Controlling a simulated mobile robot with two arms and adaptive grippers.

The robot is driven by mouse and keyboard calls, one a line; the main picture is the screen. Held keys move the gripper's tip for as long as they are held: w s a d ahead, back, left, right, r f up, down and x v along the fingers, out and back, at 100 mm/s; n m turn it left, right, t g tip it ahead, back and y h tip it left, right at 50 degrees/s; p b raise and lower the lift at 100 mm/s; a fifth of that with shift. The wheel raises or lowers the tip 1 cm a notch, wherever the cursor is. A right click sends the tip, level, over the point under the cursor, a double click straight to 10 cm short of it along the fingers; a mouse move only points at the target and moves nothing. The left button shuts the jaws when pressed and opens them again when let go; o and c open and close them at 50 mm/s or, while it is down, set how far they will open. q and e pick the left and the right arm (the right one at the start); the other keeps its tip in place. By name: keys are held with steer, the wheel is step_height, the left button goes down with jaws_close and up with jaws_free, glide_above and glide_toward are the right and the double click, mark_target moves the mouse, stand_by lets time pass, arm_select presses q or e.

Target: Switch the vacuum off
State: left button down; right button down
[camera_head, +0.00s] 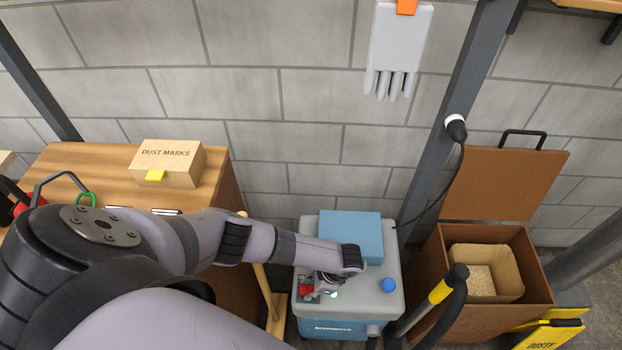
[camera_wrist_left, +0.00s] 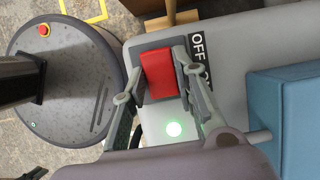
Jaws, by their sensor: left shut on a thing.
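The vacuum (camera_head: 309,256) has a grey top, a blue box on it and a blue lower body. On its top is a red rocker switch (camera_wrist_left: 160,75), partly visible in the head view (camera_head: 306,290). A green light (camera_wrist_left: 174,129) glows beside the switch. My left gripper (camera_wrist_left: 162,72) is over the panel, shut on the red switch with one finger at each side. In the head view my left gripper (camera_head: 320,287) is largely hidden by its wrist. My right gripper is out of view.
A blue knob (camera_head: 388,285) stands on the vacuum's top right. A black and yellow wand (camera_head: 438,291) rises beside it. An open brown bin (camera_head: 430,268) stands to the right. A wooden bench (camera_head: 95,160) with a dust mask box (camera_head: 166,165) is to the left.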

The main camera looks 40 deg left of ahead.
arm_select(q)
steer(key=shift+s+a+r+t+h+p, duration=0.15)
steer(key=shift+s+t+h+p, duration=0.1)
steer(key=shift+h+p, duration=0.35)
steer(key=shift+s+a+r+t+h+p, duration=0.15)
steer(key=shift+t+h+p, duration=0.2)
steer(key=shift+p, duration=0.45)
steer(key=shift+a+f+t+h, duration=0.1)
steer(key=shift+f+t+h, duration=0.25)
steer(key=shift+h, duration=0.4)
steer(key=shift+w+r+t+h, duration=0.1)
steer(key=shift+t+h, duration=0.15)
steer(key=shift+h, duration=0.05)
steer(key=c, duration=1.3)
jaws_free()
